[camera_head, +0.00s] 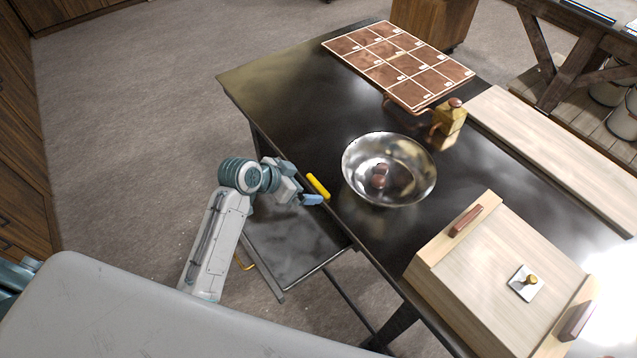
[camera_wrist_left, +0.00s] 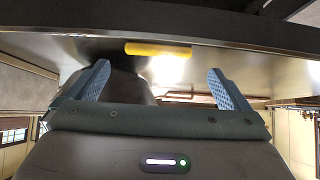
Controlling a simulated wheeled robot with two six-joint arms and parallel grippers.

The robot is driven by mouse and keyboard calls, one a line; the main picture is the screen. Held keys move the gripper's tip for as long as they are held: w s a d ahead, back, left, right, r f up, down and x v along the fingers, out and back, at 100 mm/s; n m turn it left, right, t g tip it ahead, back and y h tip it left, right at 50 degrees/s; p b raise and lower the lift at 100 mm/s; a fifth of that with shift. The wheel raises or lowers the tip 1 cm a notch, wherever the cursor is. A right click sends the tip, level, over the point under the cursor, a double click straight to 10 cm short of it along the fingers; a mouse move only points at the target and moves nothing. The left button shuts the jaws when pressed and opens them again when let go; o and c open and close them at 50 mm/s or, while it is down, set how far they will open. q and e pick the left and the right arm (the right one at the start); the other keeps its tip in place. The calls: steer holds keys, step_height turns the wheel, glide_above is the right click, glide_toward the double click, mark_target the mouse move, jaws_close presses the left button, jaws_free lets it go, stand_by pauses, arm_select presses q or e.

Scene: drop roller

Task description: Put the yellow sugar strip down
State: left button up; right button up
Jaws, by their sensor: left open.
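The yellow sugar strip (camera_head: 318,186) shows at the near left edge of the dark table, just beyond my left gripper. My left gripper (camera_head: 301,187) is open, with nothing between its blue fingers. In the left wrist view the strip (camera_wrist_left: 158,49) lies crosswise ahead of the open fingertips (camera_wrist_left: 159,68), apart from both. It looks to rest on the table's edge, but its exact contact is hard to tell. My right gripper is not in view.
A metal bowl (camera_head: 355,174) with brownish round things inside stands right of the strip. A wooden box (camera_head: 480,270) is at the near right. A brown gridded board (camera_head: 385,75) and a small yellowish box (camera_head: 450,117) are farther back. The table's far left is clear.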

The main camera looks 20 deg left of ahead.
mark_target(317, 185)
arm_select(q)
steer(key=p+x, duration=0.3)
steer(key=x, duration=0.1)
steer(key=shift+w+d+f, duration=0.1)
steer(key=shift+w+d, duration=0.05)
steer(key=shift+d, duration=0.05)
steer(key=shift+w+d+f, duration=0.15)
steer(key=shift+f, duration=0.15)
steer(key=shift+c, duration=0.2)
steer(key=c, duration=0.8)
steer(key=shift+c, duration=0.2)
